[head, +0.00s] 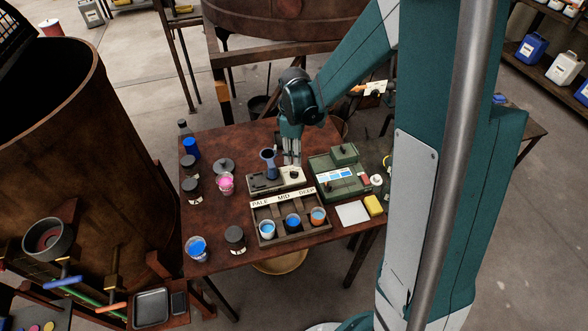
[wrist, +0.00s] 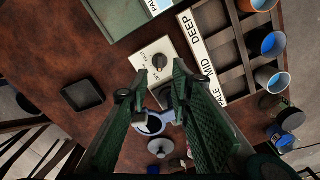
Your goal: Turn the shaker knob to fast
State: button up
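The shaker (head: 266,184) sits on the rusty-brown table, behind the PALE / MID / DEEP rack. Its cream control panel (head: 292,174) is at its right end. The knob's pointer setting is unclear. A blue vessel (head: 268,160) stands on the shaker. My gripper (head: 291,158) points down over the panel. In the wrist view my gripper (wrist: 160,71) is open, its fingertips on either side of the knob in the picture. I cannot tell whether they touch it.
The rack (head: 290,238) holds three cups in front of the shaker. A green device (head: 338,180) stands close on the right. A pink-filled cup (head: 226,183) and dark jars stand left. A black tray (wrist: 82,95) lies on bare tabletop in the wrist view.

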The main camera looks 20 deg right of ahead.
aim_at(294, 172)
jog(key=shift+f, duration=0.3)
jog(key=shift+f+b, duration=0.45)
jog(key=shift+f, duration=3.35)
grip_shut()
